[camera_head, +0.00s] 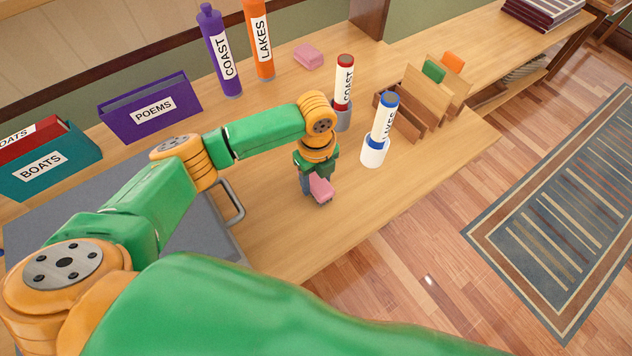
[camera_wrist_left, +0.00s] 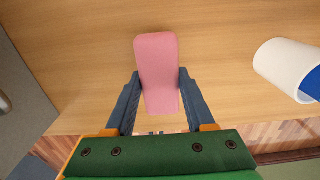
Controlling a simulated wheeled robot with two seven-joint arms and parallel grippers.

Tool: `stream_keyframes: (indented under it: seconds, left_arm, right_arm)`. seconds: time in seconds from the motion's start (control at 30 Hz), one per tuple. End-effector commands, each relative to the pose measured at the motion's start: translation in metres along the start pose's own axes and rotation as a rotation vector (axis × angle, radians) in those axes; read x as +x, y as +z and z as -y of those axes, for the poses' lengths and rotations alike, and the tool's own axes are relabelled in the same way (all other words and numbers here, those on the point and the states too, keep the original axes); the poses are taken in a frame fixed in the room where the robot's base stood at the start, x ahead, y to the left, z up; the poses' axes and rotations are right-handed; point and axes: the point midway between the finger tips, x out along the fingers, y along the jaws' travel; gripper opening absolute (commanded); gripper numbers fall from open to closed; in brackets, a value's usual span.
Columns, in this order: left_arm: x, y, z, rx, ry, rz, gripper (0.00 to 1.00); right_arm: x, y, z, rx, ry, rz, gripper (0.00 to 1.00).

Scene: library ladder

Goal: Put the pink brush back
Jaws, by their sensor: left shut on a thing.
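My left gripper (camera_head: 318,192) is shut on a pink block (camera_head: 322,188), which I take to be the pink brush. In the left wrist view the brush (camera_wrist_left: 158,72) sits between the two blue fingers of the left gripper (camera_wrist_left: 158,92), its long end pointing away from the palm. It is over the wooden tabletop (camera_head: 285,235); I cannot tell whether it touches. A second pink block (camera_head: 308,56) lies flat on the table further back, near the orange LAKES tube. My right gripper is not in view.
A white holder (camera_head: 373,153) with a blue-capped tube stands right of the gripper; a grey holder (camera_head: 343,118) with a red-capped COAST tube stands behind. A wooden rack (camera_head: 412,105) is beyond. A grey panel with a handle (camera_head: 232,203) is at left. The front table is clear.

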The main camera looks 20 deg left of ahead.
Motion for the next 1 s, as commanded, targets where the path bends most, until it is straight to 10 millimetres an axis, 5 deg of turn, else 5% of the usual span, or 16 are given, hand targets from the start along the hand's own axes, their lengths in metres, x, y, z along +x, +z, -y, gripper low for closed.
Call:
stream_keyframes:
  seconds: [0.4,0.43,0.53,0.83,1.0]
  left_arm:
    - [0.014,0.000,-0.001,-0.001,0.000,0.001,0.02]
    - [0.014,0.000,-0.001,-0.001,-0.001,0.001,0.60]
    - [0.014,0.000,-0.001,-0.001,0.000,0.001,0.84]
    - [0.011,0.000,-0.001,0.000,-0.001,0.001,0.84]
    - [-0.024,0.000,0.000,0.001,-0.006,0.002,0.84]
  right_arm:
    - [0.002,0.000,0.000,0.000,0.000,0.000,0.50]
    - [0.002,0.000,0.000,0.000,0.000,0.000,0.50]
    - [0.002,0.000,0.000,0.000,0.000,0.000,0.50]
    - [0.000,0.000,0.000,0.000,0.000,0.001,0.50]
    - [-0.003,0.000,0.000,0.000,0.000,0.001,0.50]
